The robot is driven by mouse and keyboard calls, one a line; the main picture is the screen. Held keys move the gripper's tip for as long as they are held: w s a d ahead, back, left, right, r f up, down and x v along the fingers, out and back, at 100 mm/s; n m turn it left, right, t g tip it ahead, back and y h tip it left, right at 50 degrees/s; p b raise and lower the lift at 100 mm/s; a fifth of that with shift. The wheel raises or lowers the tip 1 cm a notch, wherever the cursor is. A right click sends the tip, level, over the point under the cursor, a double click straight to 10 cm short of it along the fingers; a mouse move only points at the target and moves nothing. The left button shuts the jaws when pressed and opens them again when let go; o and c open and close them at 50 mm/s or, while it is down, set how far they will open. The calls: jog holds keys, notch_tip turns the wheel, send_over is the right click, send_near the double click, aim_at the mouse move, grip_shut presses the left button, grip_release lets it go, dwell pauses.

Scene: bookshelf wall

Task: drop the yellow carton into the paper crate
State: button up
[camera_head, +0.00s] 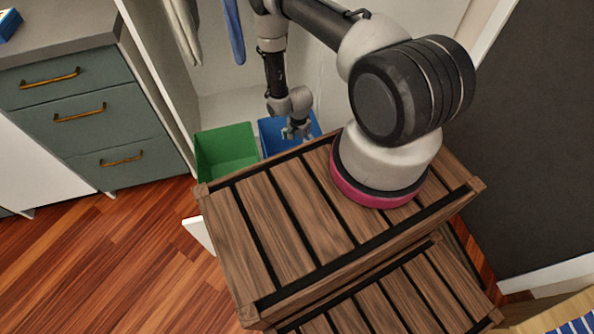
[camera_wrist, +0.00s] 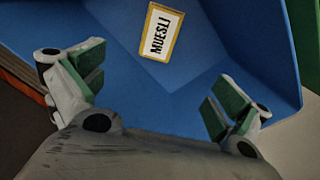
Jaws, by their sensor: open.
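A yellow-edged carton (camera_wrist: 161,32) with a white face reading "MUESLI" lies inside the blue crate (camera_wrist: 225,45) in the wrist view. It is apart from my fingers, beyond their tips. The blue crate (camera_head: 268,143) also shows in the head view, on the floor of the white alcove. My gripper (camera_head: 297,131) is over this crate, and in the wrist view its two green-padded fingers (camera_wrist: 155,88) are spread wide with nothing between them. The carton cannot be seen in the head view. No marking shows which crate is the paper one.
A green crate (camera_head: 227,150) stands left of the blue one. My arm reaches past a slatted wooden crate top (camera_head: 270,235). Cloths hang above the crates. Grey-green drawers (camera_head: 85,112) stand at left, with bare wooden floor (camera_head: 110,265) in front.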

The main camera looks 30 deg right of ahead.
notch_tip(320, 180, up, 12)
dwell(0.6)
dwell(0.4)
